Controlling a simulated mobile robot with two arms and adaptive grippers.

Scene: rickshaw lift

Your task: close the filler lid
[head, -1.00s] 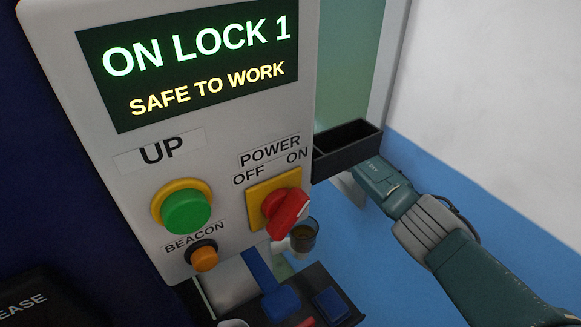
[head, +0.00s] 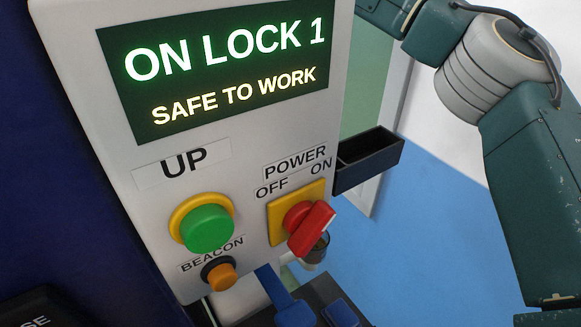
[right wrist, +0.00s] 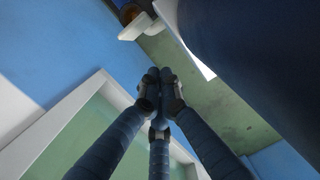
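A small clear cup with dark amber contents (head: 318,248) sits partly hidden behind the red power switch in the head view. It seems to be the filler. In the right wrist view a round brown-topped part (right wrist: 130,11) with a pale bracket or flap (right wrist: 136,28) shows at the top edge; I cannot tell whether the flap is the lid. My right gripper (right wrist: 160,76) has its blue fingers drawn together at the tips, with nothing visible between them, and is apart from that part. In the head view only my right arm's links show. My left gripper is out of view.
The control box (head: 240,190) fills the left, with a green UP button (head: 207,228), orange beacon button (head: 221,276) and red power switch (head: 311,228). A black open tray (head: 368,158) juts out at its right. Blue floor (head: 430,230) lies open beyond.

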